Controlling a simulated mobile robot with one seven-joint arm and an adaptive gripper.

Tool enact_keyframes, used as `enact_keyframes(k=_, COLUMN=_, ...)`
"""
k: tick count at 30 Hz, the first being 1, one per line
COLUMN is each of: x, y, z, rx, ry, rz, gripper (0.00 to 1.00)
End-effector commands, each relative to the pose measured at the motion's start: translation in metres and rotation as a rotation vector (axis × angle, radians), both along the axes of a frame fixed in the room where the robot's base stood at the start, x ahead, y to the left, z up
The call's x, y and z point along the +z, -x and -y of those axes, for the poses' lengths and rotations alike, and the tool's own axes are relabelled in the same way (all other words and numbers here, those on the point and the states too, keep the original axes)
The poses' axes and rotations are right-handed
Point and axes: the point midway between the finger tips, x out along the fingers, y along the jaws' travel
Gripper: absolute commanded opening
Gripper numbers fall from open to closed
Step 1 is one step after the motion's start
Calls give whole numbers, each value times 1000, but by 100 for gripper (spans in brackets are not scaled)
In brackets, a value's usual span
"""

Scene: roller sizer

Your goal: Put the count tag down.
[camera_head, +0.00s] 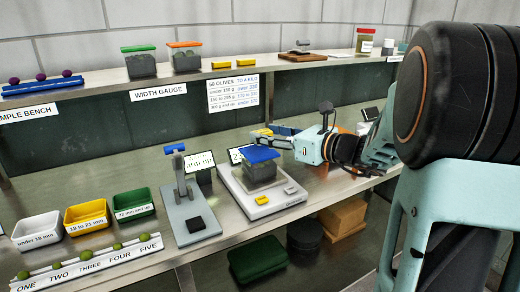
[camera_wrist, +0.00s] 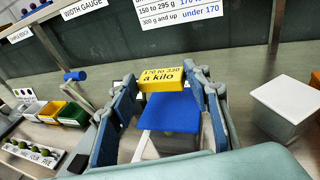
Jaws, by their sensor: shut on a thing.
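My gripper (camera_head: 273,133) is shut on a yellow count tag (camera_wrist: 164,77), held between its fingertips. The tag's face reads "170 to 330 a kilo" in the wrist view; in the head view only a small part of the tag (camera_head: 263,132) shows. The gripper is above the bench, just behind and above a clear tub with a blue lid (camera_head: 259,154). The tub holds dark contents and stands on the white scale (camera_head: 240,191). The blue lid also shows below the tag in the wrist view (camera_wrist: 168,113).
A yellow piece (camera_head: 262,200) lies on the scale's front. A grey gauge (camera_head: 188,215) with a blue top stands left of it. White, yellow and green trays (camera_head: 134,204) are further left.

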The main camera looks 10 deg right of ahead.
Motion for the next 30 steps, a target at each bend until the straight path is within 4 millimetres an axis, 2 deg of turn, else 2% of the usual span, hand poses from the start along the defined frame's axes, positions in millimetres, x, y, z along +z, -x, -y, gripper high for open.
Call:
enact_keyframes(k=5, x=-9, y=-6, z=-4, rx=2, ry=0, rz=0, gripper=28)
enact_keyframes(k=12, x=-42, y=-11, z=-5, rx=1, ry=-1, rz=-2, gripper=28)
enact_keyframes(k=24, x=-48, y=-10, z=-5, rx=0, ry=0, rz=1, gripper=28)
enact_keyframes(k=25, x=-48, y=-10, z=-5, rx=0, ry=0, rz=1, gripper=45)
enact_keyframes(k=30, x=-47, y=-10, z=-5, rx=1, ry=1, rz=1, gripper=62)
